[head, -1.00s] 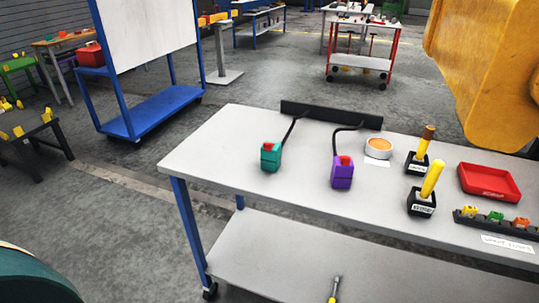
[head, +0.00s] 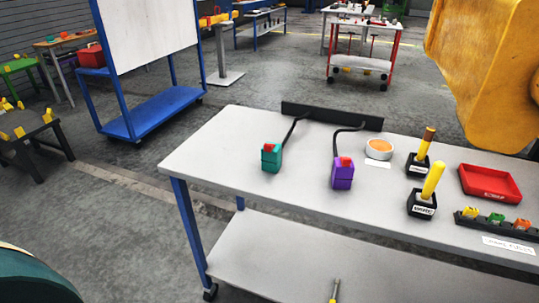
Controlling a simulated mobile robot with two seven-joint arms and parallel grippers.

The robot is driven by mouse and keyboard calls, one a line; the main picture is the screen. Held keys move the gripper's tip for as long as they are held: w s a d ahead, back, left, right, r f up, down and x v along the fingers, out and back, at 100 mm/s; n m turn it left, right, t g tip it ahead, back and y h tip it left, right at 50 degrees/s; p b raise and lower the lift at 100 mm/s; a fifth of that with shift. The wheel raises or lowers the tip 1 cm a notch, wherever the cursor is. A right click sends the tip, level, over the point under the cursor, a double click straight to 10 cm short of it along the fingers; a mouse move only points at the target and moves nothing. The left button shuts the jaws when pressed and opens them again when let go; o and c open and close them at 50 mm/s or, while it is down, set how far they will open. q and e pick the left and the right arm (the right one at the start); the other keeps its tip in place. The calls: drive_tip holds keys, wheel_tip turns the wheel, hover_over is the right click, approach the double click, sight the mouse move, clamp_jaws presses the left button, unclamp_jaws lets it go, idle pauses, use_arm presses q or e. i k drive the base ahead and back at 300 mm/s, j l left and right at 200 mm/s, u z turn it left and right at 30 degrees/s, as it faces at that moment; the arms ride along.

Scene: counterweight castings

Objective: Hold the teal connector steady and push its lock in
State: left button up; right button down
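The teal connector (head: 271,160) stands upright near the left part of the grey workbench (head: 220,160). A red lock piece (head: 269,147) sits on its top, and a black cable runs from it to a black strip at the bench's back edge. From this view I cannot tell how far in the lock sits. Neither of my grippers shows in the head view.
A purple connector (head: 342,175) with a red top stands to the right. The bench's left end is clear.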

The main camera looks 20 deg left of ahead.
sight(268, 147)
drive_tip(key=i+j, duration=0.1)
drive_tip(key=j, duration=0.2)
drive_tip(key=i+j, duration=0.15)
drive_tip(key=j, duration=0.2)
drive_tip(key=i+j, duration=0.1)
drive_tip(key=j, duration=0.2)
drive_tip(key=i+j, duration=0.15)
drive_tip(key=j, duration=0.2)
drive_tip(key=k+j, duration=0.1)
drive_tip(key=j, duration=0.6)
drive_tip(key=k, duration=0.05)
